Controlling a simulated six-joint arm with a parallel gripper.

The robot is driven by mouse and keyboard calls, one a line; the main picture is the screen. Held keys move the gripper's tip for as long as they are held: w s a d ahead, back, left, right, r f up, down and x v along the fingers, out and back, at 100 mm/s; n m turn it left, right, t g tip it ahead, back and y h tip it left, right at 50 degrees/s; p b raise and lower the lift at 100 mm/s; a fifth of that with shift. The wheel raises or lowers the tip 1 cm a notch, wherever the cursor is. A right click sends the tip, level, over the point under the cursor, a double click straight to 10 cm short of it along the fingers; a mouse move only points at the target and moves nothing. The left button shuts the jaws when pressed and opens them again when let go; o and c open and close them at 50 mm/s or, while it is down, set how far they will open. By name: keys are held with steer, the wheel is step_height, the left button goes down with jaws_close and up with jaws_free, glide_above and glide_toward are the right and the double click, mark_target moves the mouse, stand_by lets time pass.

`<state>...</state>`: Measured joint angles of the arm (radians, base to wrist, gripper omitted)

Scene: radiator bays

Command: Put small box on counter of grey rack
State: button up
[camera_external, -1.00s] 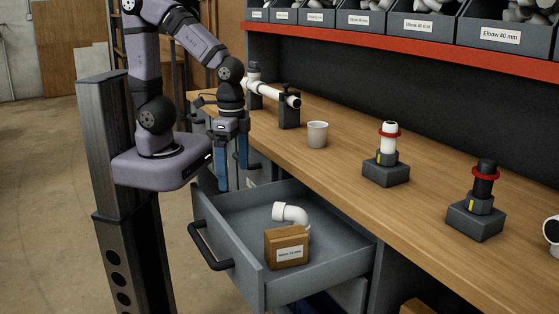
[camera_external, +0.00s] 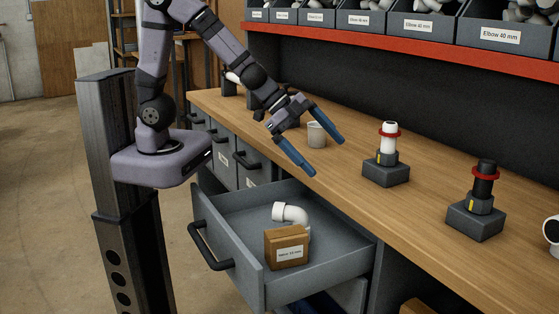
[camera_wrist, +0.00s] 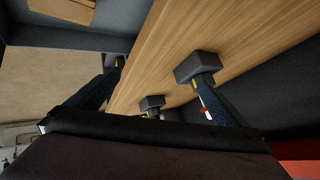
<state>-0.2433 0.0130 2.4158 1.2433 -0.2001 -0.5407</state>
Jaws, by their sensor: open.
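The small box (camera_external: 286,247), brown with a white label, stands in the open grey drawer (camera_external: 345,255), in front of a white pipe elbow (camera_external: 291,213). A brown box is also partly visible at the top left of the wrist view (camera_wrist: 66,9), cut by the frame edge. The wooden counter (camera_external: 430,217) of the grey rack runs behind and above the drawer. My gripper (camera_external: 327,157) is open and empty, its blue fingers spread over the counter's front edge, above and behind the box and apart from it.
A grey cup (camera_external: 316,134) stands close behind my gripper. Two dark fitting stands, one with a white pipe (camera_external: 387,158) and one with a black pipe (camera_external: 477,205), stand to the right. Labelled bins (camera_external: 424,27) line the red-edged shelf. Counter between cup and stands looks free.

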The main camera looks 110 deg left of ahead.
steer(key=s+d+f+m+g+h, duration=0.1)
steer(key=s+d+f+m+h, duration=0.1)
steer(key=d+m+h, duration=0.3)
steer(key=g+h, duration=0.2)
steer(key=g, duration=0.1)
glide_above(290, 253)
steer(key=s+a, duration=0.3)
steer(key=a, duration=0.1)
steer(key=f, duration=1.4)
steer(key=shift+s+a+f, duration=0.1)
steer(key=shift+s, duration=0.1)
steer(key=shift+f, duration=0.55)
steer(key=shift+x, duration=3.7)
steer(key=shift+w+a, duration=0.1)
steer(key=shift+r, duration=0.1)
steer(key=c, duration=1.5)
